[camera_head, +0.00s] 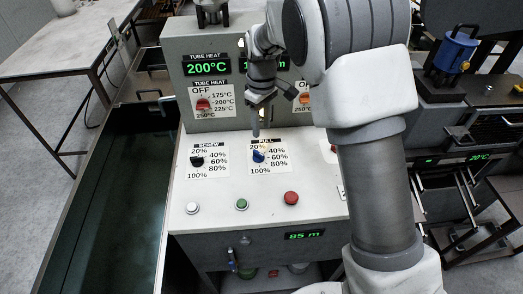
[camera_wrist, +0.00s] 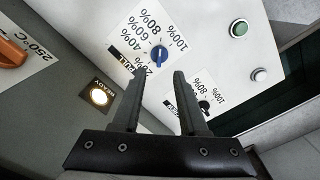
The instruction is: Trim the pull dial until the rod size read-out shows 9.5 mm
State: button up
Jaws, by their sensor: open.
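The pull dial (camera_head: 259,156) is a blue knob on a white scale plate on the panel's sloped top, right of the black screw dial (camera_head: 197,161). In the wrist view the pull dial (camera_wrist: 159,54) sits just beyond the gap between my fingertips. My gripper (camera_head: 256,132) is above the pull dial, pointing down, and looks apart from it. In the wrist view my gripper (camera_wrist: 160,76) is open with nothing between the fingers. A green read-out (camera_head: 283,61) at the upper right of the panel is mostly hidden by my arm; its number cannot be read.
White (camera_head: 192,208), green (camera_head: 241,204) and red (camera_head: 291,198) buttons line the front. A lower display (camera_head: 304,236) reads 85 m. A lit ready lamp (camera_wrist: 99,96) is near my fingers.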

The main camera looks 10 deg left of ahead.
aim_at(261, 154)
notch_tip(261, 154, down, 11)
jog(key=shift+f+p, duration=0.1)
jog(key=shift+p, duration=0.2)
grip_shut()
dwell(0.3)
